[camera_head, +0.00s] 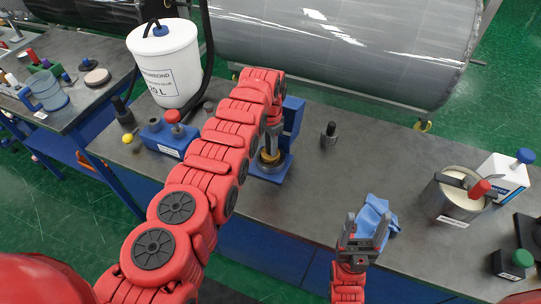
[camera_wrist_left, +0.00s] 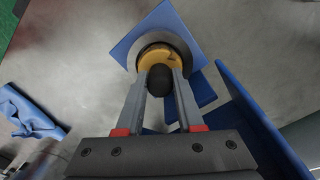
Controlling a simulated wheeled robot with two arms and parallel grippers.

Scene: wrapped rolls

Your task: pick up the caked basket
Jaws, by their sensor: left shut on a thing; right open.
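A round golden piece with a dark knob (camera_wrist_left: 160,79) sits inside a grey ring on a blue square base (camera_wrist_left: 163,22). I cannot tell whether this is the caked basket. My left gripper (camera_wrist_left: 160,85) points down and is shut on the dark knob, its fingers on either side. In the head view the left gripper (camera_head: 269,146) is over the blue stand (camera_head: 291,118), and my arm hides part of it. My right gripper (camera_head: 366,224) is open and empty, in front of a crumpled blue cloth (camera_head: 374,212) near the table's front edge.
A white bucket (camera_head: 165,62) and a blue block with a red knob (camera_head: 170,137) stand left on the grey table (camera_head: 340,170). A small dark cylinder (camera_head: 329,134) stands behind. A metal pot (camera_head: 453,199) and a white container (camera_head: 503,178) stand right. Large wrapped rolls (camera_head: 350,45) lie behind.

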